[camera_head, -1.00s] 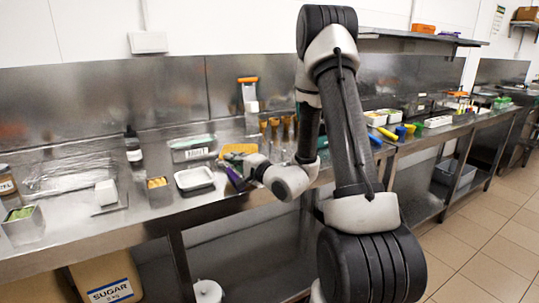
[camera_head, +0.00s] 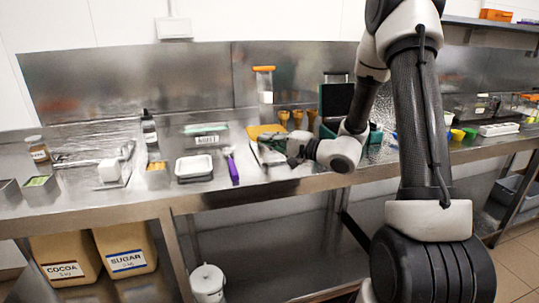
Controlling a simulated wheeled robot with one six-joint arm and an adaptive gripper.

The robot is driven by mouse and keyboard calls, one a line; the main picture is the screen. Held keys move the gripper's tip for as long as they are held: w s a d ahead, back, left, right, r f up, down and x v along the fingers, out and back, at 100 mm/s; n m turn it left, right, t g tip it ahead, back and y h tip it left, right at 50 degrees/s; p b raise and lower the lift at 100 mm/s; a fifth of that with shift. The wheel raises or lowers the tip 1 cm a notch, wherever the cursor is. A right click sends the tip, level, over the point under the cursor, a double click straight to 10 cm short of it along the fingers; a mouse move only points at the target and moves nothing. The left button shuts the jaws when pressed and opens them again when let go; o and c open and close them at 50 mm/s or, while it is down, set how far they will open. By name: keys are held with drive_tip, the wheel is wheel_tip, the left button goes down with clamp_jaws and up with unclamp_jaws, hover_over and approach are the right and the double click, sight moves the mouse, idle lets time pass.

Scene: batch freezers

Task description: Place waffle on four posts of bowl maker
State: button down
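A flat golden-yellow piece (camera_head: 256,130), which may be the waffle, lies on the steel counter behind my gripper. It is partly covered, and I cannot make out a waffle pattern. A dark appliance with a raised lid (camera_head: 336,100) and a green lower part stands to the right, partly behind my arm. It may be the bowl maker; I cannot see its four posts. My gripper (camera_head: 272,147) points left, low over the counter in front of the yellow piece. Its fingers are small and dark, so I cannot tell whether they are open or hold anything.
A purple-handled tool (camera_head: 232,168) and a white tray (camera_head: 194,167) are left of my gripper. Several upright cones (camera_head: 297,117) stand behind it. A dark bottle (camera_head: 150,132) and small containers fill the left counter. A white bucket (camera_head: 207,283) is below.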

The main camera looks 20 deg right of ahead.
wheel_tip(320, 180, down, 6)
drive_tip(key=shift+r, duration=0.15)
idle(0.3)
drive_tip(key=c, duration=1.6)
unclamp_jaws()
drive_tip(key=shift+c, duration=0.2)
